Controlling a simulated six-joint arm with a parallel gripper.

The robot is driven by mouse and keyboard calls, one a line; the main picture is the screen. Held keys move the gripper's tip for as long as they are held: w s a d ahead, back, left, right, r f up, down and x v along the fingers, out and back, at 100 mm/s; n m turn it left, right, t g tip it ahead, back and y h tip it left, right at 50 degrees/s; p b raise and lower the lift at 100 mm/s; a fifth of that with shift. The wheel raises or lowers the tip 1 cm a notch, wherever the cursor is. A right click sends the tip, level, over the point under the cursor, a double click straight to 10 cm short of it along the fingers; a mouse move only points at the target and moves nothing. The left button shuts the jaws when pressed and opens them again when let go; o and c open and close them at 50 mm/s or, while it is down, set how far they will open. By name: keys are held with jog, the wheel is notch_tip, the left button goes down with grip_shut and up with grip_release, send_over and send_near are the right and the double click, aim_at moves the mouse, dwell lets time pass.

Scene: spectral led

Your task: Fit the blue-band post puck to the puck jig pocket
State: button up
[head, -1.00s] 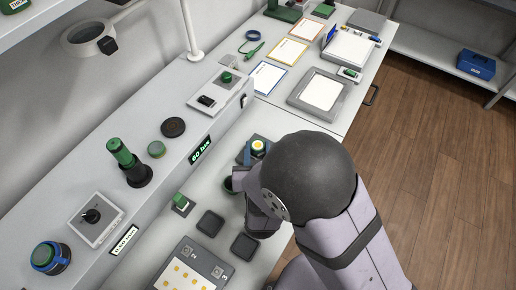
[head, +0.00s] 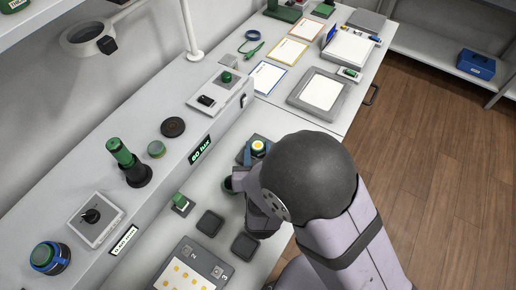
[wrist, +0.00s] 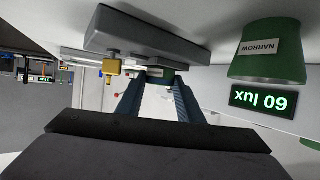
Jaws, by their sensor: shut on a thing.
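The blue-band post puck (head: 258,147) shows in the head view as a round piece with a yellow top, a pale centre and blue at its side. My gripper (wrist: 156,78) is shut on it; the two dark blue fingers reach forward in the wrist view, with a small dark labelled part between their tips. My own arm hides most of the gripper in the head view. A dark square plate (head: 266,138) lies under or just behind the puck; I take it for the puck jig, but its pocket is hidden and I cannot tell whether the puck touches it.
A green cup marked NARROW (wrist: 268,52) stands close beside my gripper, by the lux display (wrist: 262,102). Dark square pads (head: 210,223) and a numbered tray (head: 190,270) lie nearer. A grey framed tray (head: 320,94) and cards lie farther along the bench.

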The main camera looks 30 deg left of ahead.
jog(key=shift+f, duration=0.15)
jog(key=shift+f+b, duration=0.3)
jog(key=shift+b, duration=0.05)
jog(key=o, duration=1.1)
jog(key=shift+s+d, duration=0.1)
jog(key=shift+o, duration=0.2)
jog(key=shift+s+d+r, duration=0.1)
jog(key=shift+s+d, duration=0.1)
jog(key=shift+s, duration=0.3)
jog(key=v, duration=0.4)
jog(key=shift+d+r+p, duration=0.3)
jog(key=shift+r+p, duration=0.05)
jog(key=shift+r, duration=0.2)
jog(key=shift+p+v, duration=0.8)
jog(key=shift+p, duration=0.1)
jog(key=shift+f, duration=0.15)
